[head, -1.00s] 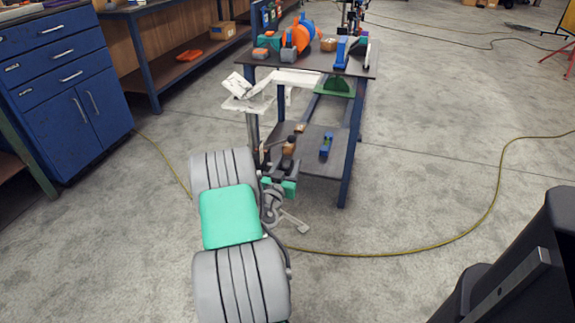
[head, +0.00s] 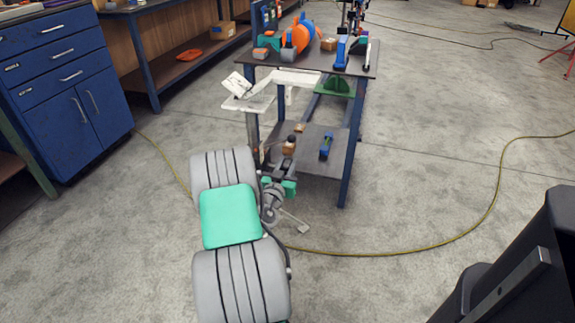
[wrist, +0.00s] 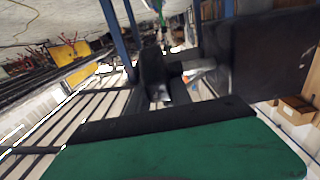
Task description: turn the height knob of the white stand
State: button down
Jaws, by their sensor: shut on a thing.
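The white stand (head: 249,104) is in front of the workbench's left end in the head view, with a tilted white panel above it and an upright column below. My gripper (head: 289,164) is low beside the column, to its right, at about lower-shelf height. In the wrist view its dark jaws (wrist: 178,74) are closed around a small dark and grey part, which I take to be the height knob (wrist: 178,68). The jaws and wrist hide most of the knob, and I cannot make it out in the head view.
The blue-legged workbench (head: 345,175) stands just beyond and right of my gripper. Its lower shelf holds a blue tool (head: 326,145). An orange pipe-like thing (head: 297,37) is on top. A yellow hose (head: 440,238) crosses the floor.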

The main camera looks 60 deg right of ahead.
jog(key=shift+r, duration=0.15)
